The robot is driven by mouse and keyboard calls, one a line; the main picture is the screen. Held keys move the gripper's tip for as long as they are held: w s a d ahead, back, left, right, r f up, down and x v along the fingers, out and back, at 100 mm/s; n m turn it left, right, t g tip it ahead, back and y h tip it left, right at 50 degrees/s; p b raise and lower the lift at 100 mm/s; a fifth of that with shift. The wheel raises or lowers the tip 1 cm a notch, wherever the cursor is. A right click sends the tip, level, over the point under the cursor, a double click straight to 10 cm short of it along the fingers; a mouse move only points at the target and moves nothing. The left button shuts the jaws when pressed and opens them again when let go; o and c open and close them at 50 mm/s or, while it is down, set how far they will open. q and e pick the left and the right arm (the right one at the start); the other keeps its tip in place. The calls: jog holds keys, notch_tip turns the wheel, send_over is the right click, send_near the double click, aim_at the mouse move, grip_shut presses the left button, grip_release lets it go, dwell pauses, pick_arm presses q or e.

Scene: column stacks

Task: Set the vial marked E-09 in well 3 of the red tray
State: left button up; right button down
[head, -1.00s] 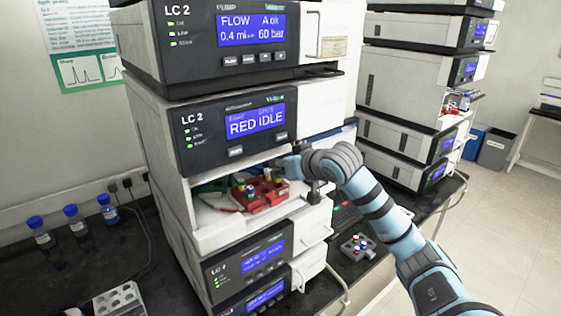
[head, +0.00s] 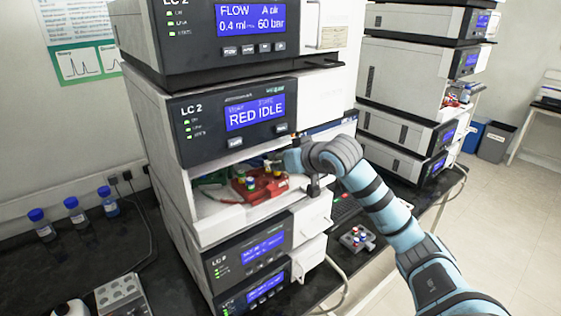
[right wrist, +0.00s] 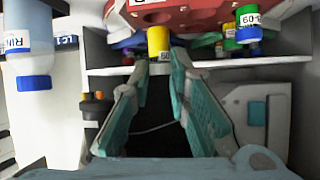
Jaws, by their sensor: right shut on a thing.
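My right gripper (head: 276,165) reaches into the bay from the right. In the right wrist view its fingers (right wrist: 159,66) are shut on a yellow-capped vial (right wrist: 158,38), close to the tray. Its partly visible label seems to read 09 upside down. A green vial (right wrist: 247,30) also shows a partial, inverted 09 label. Well numbers are not legible. My left gripper is not in view.
A green object (head: 212,179) lies behind the red tray. The RED IDLE unit (head: 235,118) hangs over the bay, limiting height. A small grey rack (head: 357,238) stands on the bench at right.

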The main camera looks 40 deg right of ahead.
jog(key=shift+f, duration=0.15)
jog(key=shift+f+b, duration=0.6)
jog(key=shift+f, duration=0.35)
dwell(0.4)
jog(key=c, duration=1.4)
grip_release()
jog(key=shift+c, duration=0.2)
jog(key=v, duration=0.7)
jog(key=shift+s+a+r, duration=0.1)
jog(key=shift+s+a, duration=0.05)
